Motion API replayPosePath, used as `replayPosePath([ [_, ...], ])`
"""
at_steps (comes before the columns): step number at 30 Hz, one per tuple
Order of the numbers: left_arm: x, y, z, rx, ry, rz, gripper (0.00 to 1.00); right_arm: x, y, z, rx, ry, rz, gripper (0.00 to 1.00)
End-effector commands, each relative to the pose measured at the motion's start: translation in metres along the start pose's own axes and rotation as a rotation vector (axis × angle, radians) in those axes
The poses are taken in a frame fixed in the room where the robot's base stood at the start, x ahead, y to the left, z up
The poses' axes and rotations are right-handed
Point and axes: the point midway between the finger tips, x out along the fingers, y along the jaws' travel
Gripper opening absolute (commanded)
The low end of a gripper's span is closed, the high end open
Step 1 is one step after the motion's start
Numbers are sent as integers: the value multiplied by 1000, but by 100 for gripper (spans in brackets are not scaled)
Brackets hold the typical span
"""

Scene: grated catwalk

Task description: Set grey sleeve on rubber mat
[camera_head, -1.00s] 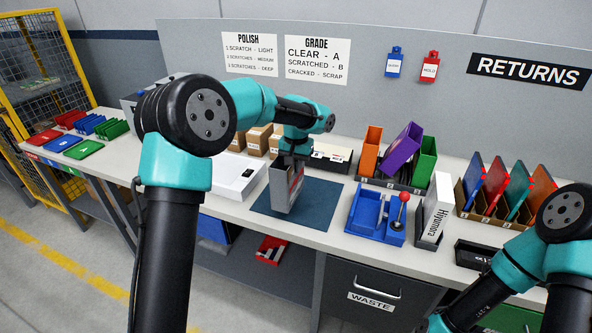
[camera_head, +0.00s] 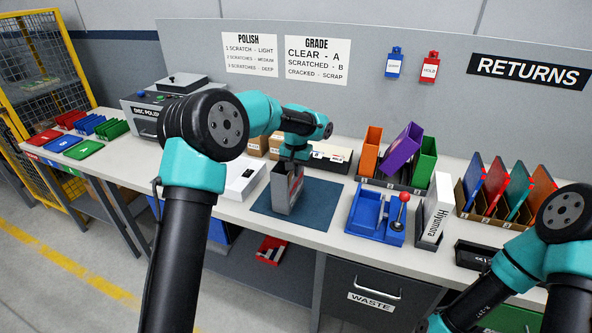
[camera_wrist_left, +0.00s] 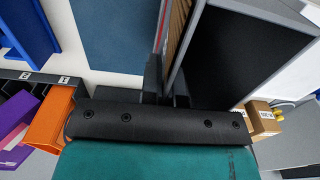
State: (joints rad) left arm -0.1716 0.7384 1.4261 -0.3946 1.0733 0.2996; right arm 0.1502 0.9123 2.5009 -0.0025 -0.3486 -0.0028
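The grey sleeve (camera_head: 283,196), an upright open-topped box with a red patch on its side, stands over the left part of the blue rubber mat (camera_head: 322,197). Its base appears to touch the mat. My left gripper (camera_head: 293,160) is at its top edge; in the left wrist view the fingers (camera_wrist_left: 166,82) look closed on one wall of the sleeve (camera_wrist_left: 245,55). The mat (camera_wrist_left: 110,30) shows beside it there. The fingertips are partly hidden. My right arm enters at lower right, its gripper out of frame.
A white tray (camera_head: 240,179) lies left of the mat, near the disc polisher (camera_head: 150,112). A blue tray (camera_head: 366,216) with a red-knobbed lever stands to the right. Orange, purple and green bins (camera_head: 424,160) and cardboard boxes (camera_head: 257,144) stand behind.

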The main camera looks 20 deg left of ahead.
Motion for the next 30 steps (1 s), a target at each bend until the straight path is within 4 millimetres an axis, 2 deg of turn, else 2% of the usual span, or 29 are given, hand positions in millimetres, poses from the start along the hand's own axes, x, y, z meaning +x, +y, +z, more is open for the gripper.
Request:
replayPosePath([
  [10,3,0,0,0,0,0,0,0,0,0,0,0,0,60],
  [19,3,0,0,0,0,0,28,0,0,0,0,0,0,60],
  [30,-3,0,0,-1,1,0,28,0,0,0,0,0,0,60],
])
